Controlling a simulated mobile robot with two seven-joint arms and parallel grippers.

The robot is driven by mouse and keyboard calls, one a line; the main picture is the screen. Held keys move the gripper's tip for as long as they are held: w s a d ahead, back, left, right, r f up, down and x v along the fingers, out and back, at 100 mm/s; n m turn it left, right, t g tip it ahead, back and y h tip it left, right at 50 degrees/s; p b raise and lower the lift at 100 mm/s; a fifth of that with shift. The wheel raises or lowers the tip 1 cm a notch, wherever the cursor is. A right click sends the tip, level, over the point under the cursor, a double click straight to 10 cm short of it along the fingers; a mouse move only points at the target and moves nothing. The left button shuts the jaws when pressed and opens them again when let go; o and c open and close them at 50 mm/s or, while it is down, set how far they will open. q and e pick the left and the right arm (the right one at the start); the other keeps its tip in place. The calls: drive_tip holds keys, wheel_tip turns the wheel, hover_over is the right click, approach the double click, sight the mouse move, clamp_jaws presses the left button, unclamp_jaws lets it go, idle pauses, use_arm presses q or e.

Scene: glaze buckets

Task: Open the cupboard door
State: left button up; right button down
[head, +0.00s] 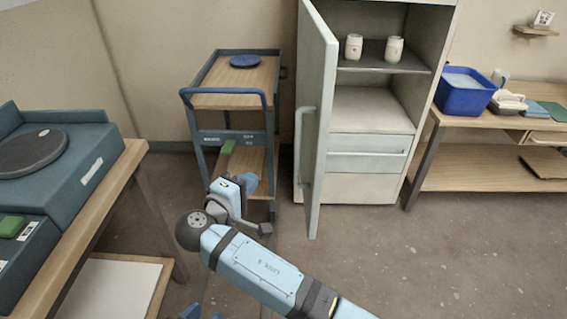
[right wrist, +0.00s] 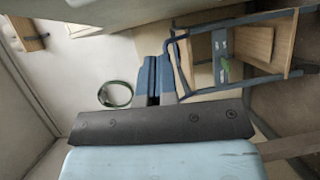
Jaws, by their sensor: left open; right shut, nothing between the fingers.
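The cupboard (head: 370,185) stands at the back in the head view. Its pale door (head: 318,110) is hinged on the left and stands wide open, swung out toward me, with a long vertical handle (head: 299,150) on its left face. My right gripper (head: 250,184) is in front of the blue cart, left of the door and apart from the handle. In the right wrist view its fingers (right wrist: 158,80) are shut and empty. My left gripper (head: 203,314) shows only as blue tips at the bottom edge, open and away from the cupboard.
Two white cups (head: 354,47) stand on the cupboard shelf. The blue cart (head: 226,97), holding a blue plate (head: 245,61), stands left of the door. A table (head: 160,185) is at left; a bench (head: 475,178) with a blue tub (head: 464,95) is at right. Floor before the cupboard is clear.

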use_arm(q)
drive_tip(key=r, duration=0.1)
drive_tip(key=w+d+r+t+h+b, duration=0.1)
drive_tip(key=d+r+t+b, duration=0.1)
drive_tip(key=shift+w+r, duration=0.3)
use_arm(e)
drive_tip(key=w+d+r+h, duration=0.1)
drive_tip(key=w+d, duration=0.7)
drive_tip(key=w, duration=0.1)
drive_tip(key=shift+w+r+t, duration=0.15)
drive_tip(key=shift+w+t, duration=0.05)
drive_tip(key=shift+t, duration=0.1)
use_arm(q)
drive_tip(key=shift+r+h, duration=0.1)
drive_tip(key=shift+h, duration=0.2)
use_arm(e)
drive_tip(key=shift+d, duration=0.15)
